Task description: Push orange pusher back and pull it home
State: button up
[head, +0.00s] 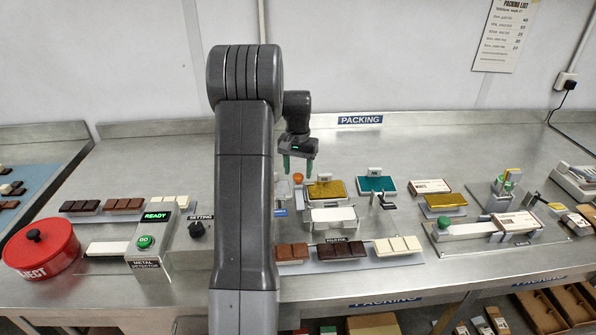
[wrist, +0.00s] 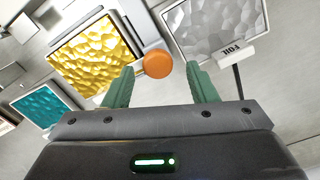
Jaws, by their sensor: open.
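The orange pusher (head: 298,178) is a small round knob beside the gold foil tray (head: 346,197) near the middle of the bench. In the wrist view the orange pusher (wrist: 158,64) sits at the end of a light bar, between the gold foil (wrist: 95,55) and a silver foil (wrist: 210,30). My gripper (head: 298,169) has green fingers, spread apart and pointing down just above the pusher. In the wrist view my gripper (wrist: 161,75) has a finger on each side of the knob, with gaps showing. I cannot tell the exact height between them.
A teal foil (head: 376,184) lies right of the gold one. A tray of chocolate bars (head: 336,251) stands in front. The metal detector (head: 153,240) and red reject tin (head: 41,249) are at left. My arm hides part of the bench.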

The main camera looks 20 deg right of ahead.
aim_at(298, 174)
notch_tip(298, 174, up, 13)
jog(key=shift+b, duration=0.4)
jog(key=shift+f, duration=0.15)
notch_tip(298, 174, down, 14)
jog(key=shift+s+r+p, duration=0.1)
jog(key=shift+p, duration=0.45)
jog(key=shift+s+a+r, duration=0.1)
jog(key=shift+s, duration=0.1)
